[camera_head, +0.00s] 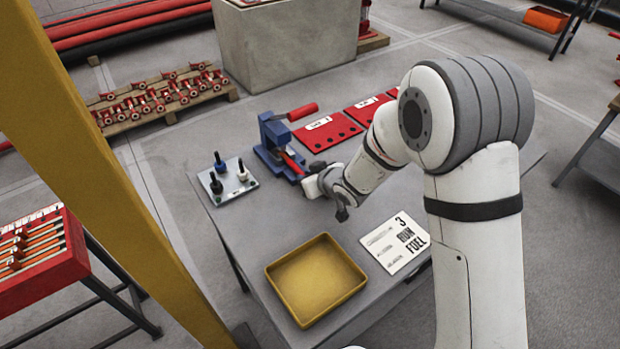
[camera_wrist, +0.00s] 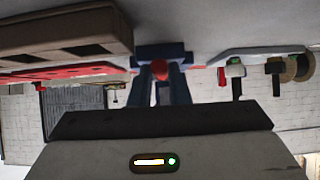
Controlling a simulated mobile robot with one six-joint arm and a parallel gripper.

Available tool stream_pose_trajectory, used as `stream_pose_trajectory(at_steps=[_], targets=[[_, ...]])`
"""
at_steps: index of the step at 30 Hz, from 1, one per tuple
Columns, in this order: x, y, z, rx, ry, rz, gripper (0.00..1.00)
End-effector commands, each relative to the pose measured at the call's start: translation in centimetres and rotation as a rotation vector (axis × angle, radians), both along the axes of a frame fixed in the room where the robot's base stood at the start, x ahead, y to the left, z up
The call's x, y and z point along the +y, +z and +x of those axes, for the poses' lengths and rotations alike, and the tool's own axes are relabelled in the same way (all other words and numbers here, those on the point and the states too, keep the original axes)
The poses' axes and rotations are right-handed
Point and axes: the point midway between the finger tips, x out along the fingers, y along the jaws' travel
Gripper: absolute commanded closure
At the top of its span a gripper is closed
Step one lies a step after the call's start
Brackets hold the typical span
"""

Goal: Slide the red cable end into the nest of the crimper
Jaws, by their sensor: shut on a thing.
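The blue crimper (camera_head: 270,146) stands on the grey table, with its red lever sticking out to the upper right. My gripper (camera_head: 308,181) is low over the table, close in front of the crimper, shut on the red cable end (camera_head: 291,163). The red piece reaches from my gripper toward the crimper's blue body. In the wrist view the crimper (camera_wrist: 178,87) is straight ahead, with a red round part between its blue sides. My gripper's dark body hides the lower part there. I cannot tell whether the cable end is inside the nest.
A metal plate with small posts (camera_head: 228,183) stands left of the crimper. Red panels with holes (camera_head: 327,132) lie behind it. A yellow tray (camera_head: 316,281) and a printed card (camera_head: 394,243) lie nearer. The table between plate and tray is clear.

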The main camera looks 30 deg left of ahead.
Motion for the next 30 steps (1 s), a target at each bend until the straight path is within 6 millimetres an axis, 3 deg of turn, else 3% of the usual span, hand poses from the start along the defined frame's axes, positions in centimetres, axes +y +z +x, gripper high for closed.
stream_pose_trajectory(at_steps=[2,3,12,22,30], targets=[[0.2,0.0,0.1,0.001,0.001,0.000,1.00],[0.2,0.0,0.1,0.000,0.000,0.000,0.82],[0.2,0.0,0.1,0.000,0.000,0.000,0.59],[-0.3,0.4,-0.1,-0.001,0.001,0.001,0.59],[-3.4,2.9,-1.6,-0.002,-0.002,0.001,0.59]])
